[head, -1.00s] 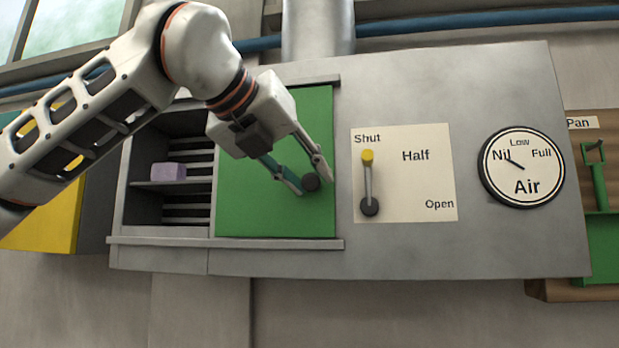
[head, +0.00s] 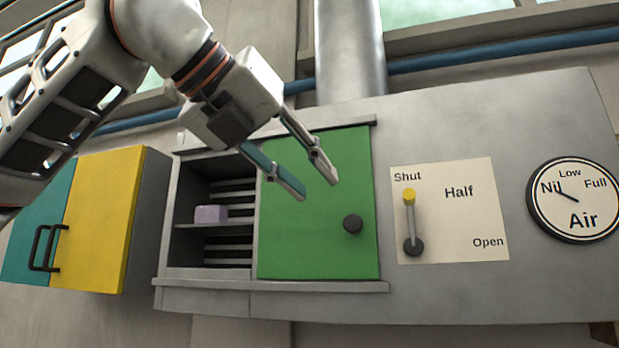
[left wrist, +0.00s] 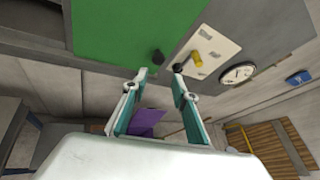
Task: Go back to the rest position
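My left gripper (head: 318,188) is open and empty in the head view. It hangs in front of the green sliding door (head: 310,245), up and left of the door's black knob (head: 353,224), apart from it. In the left wrist view the two fingertips (left wrist: 162,80) are spread below the green door (left wrist: 130,30) and its knob (left wrist: 157,57). The door covers the right part of the cabinet; the left part stands open, with a lilac block (head: 211,214) on its shelf. My right gripper is in neither view.
A panel (head: 460,215) right of the door has a yellow-tipped lever (head: 409,197) pointing at Shut. The Air dial (head: 575,200) reads near Nil. A cupboard with a yellow door (head: 105,220) stands at left. A purple thing (left wrist: 146,122) shows beyond the fingers.

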